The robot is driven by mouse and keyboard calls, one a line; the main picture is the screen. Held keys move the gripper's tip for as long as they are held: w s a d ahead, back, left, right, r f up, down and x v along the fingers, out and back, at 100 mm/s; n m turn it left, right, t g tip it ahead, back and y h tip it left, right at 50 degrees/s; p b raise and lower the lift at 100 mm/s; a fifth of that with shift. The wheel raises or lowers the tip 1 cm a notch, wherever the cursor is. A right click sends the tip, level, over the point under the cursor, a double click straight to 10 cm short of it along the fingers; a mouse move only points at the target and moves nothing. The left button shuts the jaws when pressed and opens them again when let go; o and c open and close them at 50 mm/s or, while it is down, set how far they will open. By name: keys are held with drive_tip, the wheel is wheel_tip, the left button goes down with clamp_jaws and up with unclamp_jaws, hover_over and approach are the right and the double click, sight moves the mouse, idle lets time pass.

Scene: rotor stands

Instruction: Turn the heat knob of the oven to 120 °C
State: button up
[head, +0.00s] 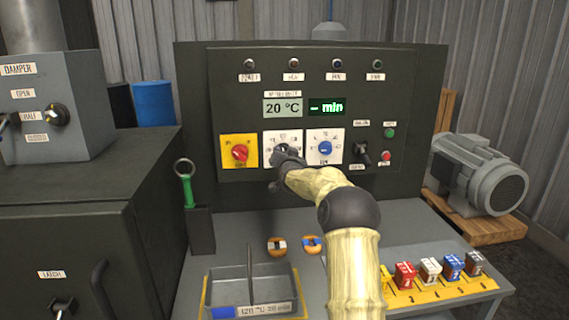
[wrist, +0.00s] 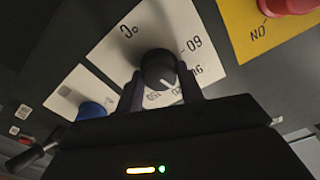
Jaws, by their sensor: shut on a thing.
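The heat knob (wrist: 158,66) is a black round knob on a white dial plate (wrist: 120,40) marked °C. My gripper (wrist: 160,82) is shut on the knob, one finger on each side. The dial figures around it are partly hidden by the fingers; 60 can be read. In the head view my gripper (head: 288,157) is at the middle white plate (head: 270,137) of the oven panel and covers most of the knob. The temperature display (head: 283,108) above it reads 20 °C.
A red switch (head: 239,152) on a yellow plate is left of the heat dial, a blue knob (head: 325,147) right of it. A black lever (head: 361,152) and green and red buttons are further right.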

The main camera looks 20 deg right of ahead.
drive_tip(key=shift+f+m+b, duration=0.2)
drive_tip(key=shift+m+b, duration=0.8)
drive_tip(key=shift+m, duration=0.4)
drive_tip(key=o, duration=1)
drive_tip(key=shift+r, duration=0.15)
drive_tip(key=b+v, duration=0.5)
drive_tip(key=v, duration=1.2)
drive_tip(key=shift+s, duration=0.25)
drive_tip(key=shift+a, duration=0.1)
